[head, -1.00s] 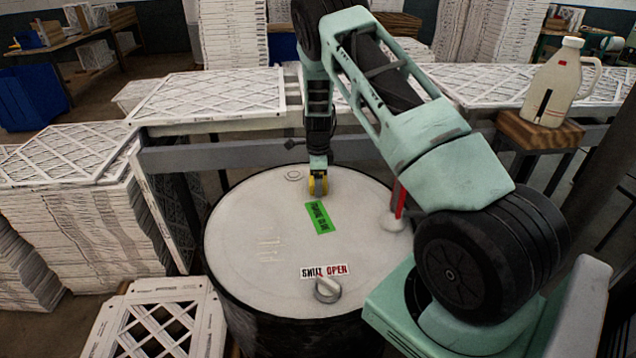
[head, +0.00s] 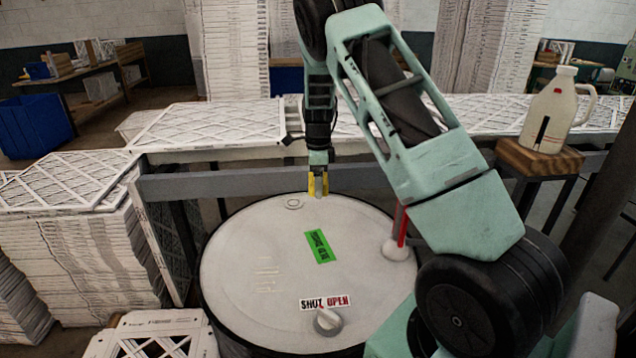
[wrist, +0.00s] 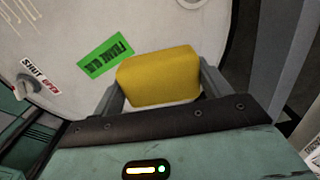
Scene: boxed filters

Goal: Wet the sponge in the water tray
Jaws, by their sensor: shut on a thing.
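The sponge (wrist: 158,76) is a yellow block with rounded edges. My gripper (wrist: 160,90) is shut on it, with one grey finger on each side in the wrist view. In the head view my gripper (head: 318,188) points down near the far rim of a white drum lid (head: 250,285), with yellow of the sponge (head: 311,186) showing around a grey finger. Its height above the lid is hard to tell. I cannot make out a water tray in either view.
The lid carries a green label (head: 320,246), a SHUT/OPEN dial (head: 327,320) and a red-and-white upright fitting (head: 398,245). A grey rail (head: 250,184) and filter-covered bench run behind. A jug (head: 556,112) stands on a wooden block at right. Stacked filters (head: 95,255) stand at left.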

